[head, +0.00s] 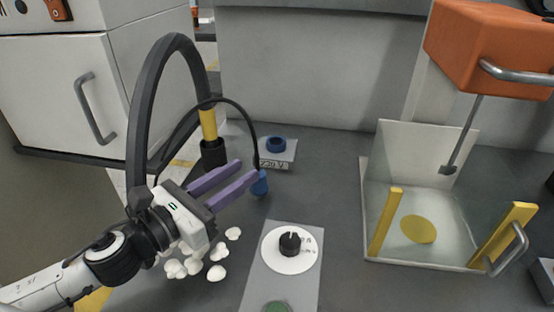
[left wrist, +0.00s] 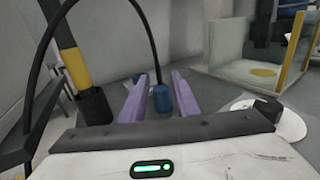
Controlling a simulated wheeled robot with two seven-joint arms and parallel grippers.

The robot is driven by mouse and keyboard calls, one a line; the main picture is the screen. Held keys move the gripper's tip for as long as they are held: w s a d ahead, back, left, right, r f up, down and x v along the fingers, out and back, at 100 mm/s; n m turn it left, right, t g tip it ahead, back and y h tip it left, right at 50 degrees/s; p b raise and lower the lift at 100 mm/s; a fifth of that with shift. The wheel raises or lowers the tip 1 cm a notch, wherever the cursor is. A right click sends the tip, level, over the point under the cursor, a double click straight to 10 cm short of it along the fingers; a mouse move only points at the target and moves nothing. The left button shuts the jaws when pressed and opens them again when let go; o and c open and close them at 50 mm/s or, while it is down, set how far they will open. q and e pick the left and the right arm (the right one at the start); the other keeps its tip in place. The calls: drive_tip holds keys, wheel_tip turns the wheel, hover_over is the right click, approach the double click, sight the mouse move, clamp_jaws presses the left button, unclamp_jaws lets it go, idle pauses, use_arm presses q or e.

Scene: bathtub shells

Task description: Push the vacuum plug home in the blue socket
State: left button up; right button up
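The blue vacuum plug (head: 260,184) hangs on a thin black cable (head: 251,128) just at the fingertips of my left gripper (head: 249,169). In the left wrist view the plug (left wrist: 162,99) shows between the two purple fingers (left wrist: 160,76), with a narrow gap visible on each side. The left gripper looks open; the near finger hides part of the plug's top in the head view. The blue socket (head: 276,145) sits on a pale plate marked 230 V, behind and slightly right of the plug, apart from it. My right gripper is not in view.
A thick black hose (head: 142,115) with a yellow section arches over the left gripper. White lumps (head: 193,264) lie below it. A dial panel (head: 255,260) is in front. A clear-walled bin (head: 445,240) with yellow posts stands right, below an orange box (head: 490,45). A wall bounds the back.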

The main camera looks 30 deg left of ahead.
sight(256, 160)
use_arm(q)
drive_tip(key=shift+w+r, duration=0.15)
drive_tip(key=shift+w, duration=0.2)
drive_tip(key=shift+w+d+r, duration=0.1)
drive_tip(key=shift+w+d, duration=0.2)
drive_tip(key=shift+w, duration=0.35)
drive_tip(key=shift+w+d+p, duration=0.1)
drive_tip(key=shift+w+p, duration=0.2)
drive_tip(key=shift+w, duration=0.1)
drive_tip(key=shift+x, duration=0.85)
drive_tip(key=shift+w+d, duration=0.1)
drive_tip(key=shift+w, duration=0.45)
drive_tip(key=p+x, duration=0.1)
drive_tip(key=x, duration=0.3)
drive_tip(key=shift+w, duration=0.15)
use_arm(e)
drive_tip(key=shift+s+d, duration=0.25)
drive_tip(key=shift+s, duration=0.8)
use_arm(q)
drive_tip(key=shift+c, duration=0.5)
